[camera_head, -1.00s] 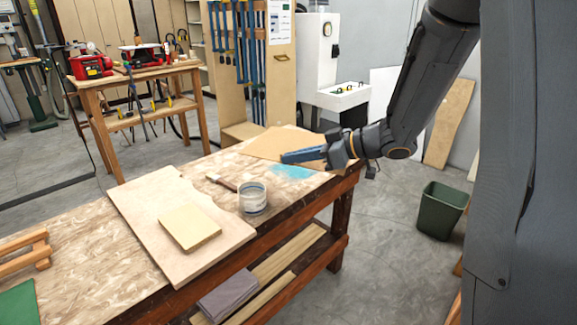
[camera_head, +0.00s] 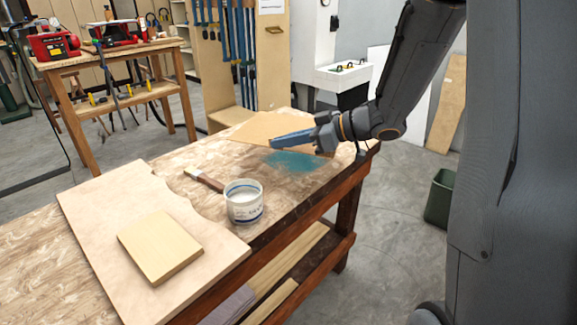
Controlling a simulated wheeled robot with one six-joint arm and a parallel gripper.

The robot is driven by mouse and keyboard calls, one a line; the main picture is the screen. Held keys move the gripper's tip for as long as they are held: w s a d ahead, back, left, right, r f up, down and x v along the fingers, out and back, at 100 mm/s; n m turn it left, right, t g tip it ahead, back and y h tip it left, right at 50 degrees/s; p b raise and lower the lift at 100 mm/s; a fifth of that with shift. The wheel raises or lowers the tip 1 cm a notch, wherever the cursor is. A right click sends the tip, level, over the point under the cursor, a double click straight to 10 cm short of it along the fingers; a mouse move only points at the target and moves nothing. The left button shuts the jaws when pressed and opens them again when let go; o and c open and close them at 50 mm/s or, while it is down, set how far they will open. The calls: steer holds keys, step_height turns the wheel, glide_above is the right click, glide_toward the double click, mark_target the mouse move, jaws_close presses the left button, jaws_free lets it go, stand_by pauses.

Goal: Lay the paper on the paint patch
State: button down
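The paper, a flat tan sheet (camera_head: 262,127), lies at the far end of the workbench. The teal paint patch (camera_head: 297,162) is on the bench top just in front of it, near the front edge.
A white paint pot (camera_head: 244,203) and a brush (camera_head: 205,179) stand and lie left of the patch. A pale board (camera_head: 105,210) carries a wooden block (camera_head: 160,247). A green bin (camera_head: 438,200) is on the floor at right, partly hidden by my body.

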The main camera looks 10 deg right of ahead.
steer(key=shift+w+a+f+b, duration=0.1)
steer(key=shift+w+f+b, duration=0.25)
steer(key=shift+f, duration=0.35)
glide_above(284, 183)
step_height(284, 183, down, 6)
steer(key=shift+s+r, duration=0.1)
steer(key=shift+r, duration=0.05)
steer(key=shift+f, duration=1.9)
steer(key=shift+f, duration=0.15)
steer(key=c, duration=2)
jaws_free()
